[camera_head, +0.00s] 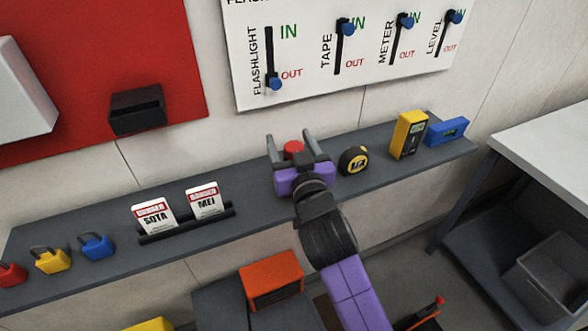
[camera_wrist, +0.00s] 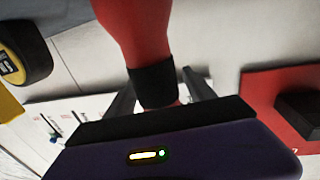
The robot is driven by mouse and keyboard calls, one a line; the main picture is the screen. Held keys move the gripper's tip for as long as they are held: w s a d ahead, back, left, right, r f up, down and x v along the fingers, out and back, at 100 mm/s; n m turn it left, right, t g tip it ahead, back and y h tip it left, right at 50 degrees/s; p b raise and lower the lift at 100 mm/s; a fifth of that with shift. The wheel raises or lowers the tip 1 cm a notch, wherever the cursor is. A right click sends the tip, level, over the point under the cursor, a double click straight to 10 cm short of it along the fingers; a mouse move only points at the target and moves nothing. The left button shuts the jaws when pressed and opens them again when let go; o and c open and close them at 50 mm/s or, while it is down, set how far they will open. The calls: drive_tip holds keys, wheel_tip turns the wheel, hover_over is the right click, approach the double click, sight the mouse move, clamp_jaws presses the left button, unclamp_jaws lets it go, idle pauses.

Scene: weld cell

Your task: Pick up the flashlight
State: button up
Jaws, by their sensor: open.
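The red flashlight (camera_head: 293,148) is on the grey wall shelf, mostly hidden behind my gripper in the head view. In the wrist view the flashlight (camera_wrist: 135,35) is large and close, red with a black band. My gripper (camera_head: 288,137) is open over the shelf, one finger on each side of the flashlight. In the wrist view the open gripper (camera_wrist: 158,90) has the black band between its fingers. Whether a finger touches it I cannot tell.
On the shelf (camera_head: 255,215), a tape measure (camera_head: 353,160), yellow meter (camera_head: 408,135) and blue level (camera_head: 447,131) stand to the right. Danger tags (camera_head: 154,216) and padlocks (camera_head: 52,261) are left. The wall board (camera_head: 320,70) shows the flashlight slider at OUT, the others at IN.

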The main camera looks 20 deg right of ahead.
clamp_jaws()
drive_tip(key=shift+r, duration=0.1)
idle(0.4)
